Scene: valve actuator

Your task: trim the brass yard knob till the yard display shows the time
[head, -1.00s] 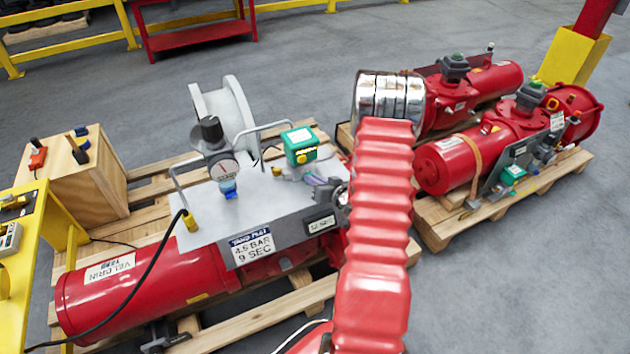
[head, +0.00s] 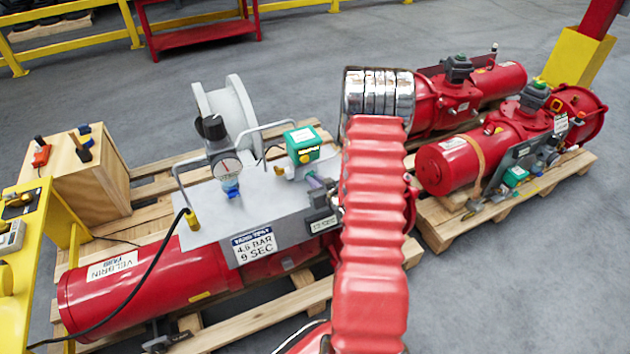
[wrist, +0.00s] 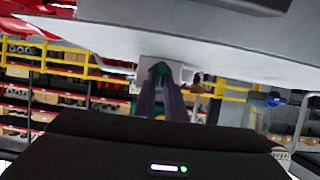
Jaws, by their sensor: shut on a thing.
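My gripper (head: 319,184) is at the right end of the grey panel (head: 255,201) on the red actuator (head: 140,280), partly behind my arm. In the wrist view its purple-grey and green fingers (wrist: 158,92) are closed together at a pale block under the grey plate. The brass yard knob is hidden at the fingertips, where they are shut. The yard display (head: 323,224) is a small dark-framed window just below my gripper; its reading is too small to read surely. A yard test plate (head: 254,244) on the panel's front reads 4.5 BAR, 9 SEC.
A black cable hangs at left. A wooden box (head: 85,172) and yellow bench (head: 35,260) are at left. More red actuators (head: 495,145) sit on a right pallet.

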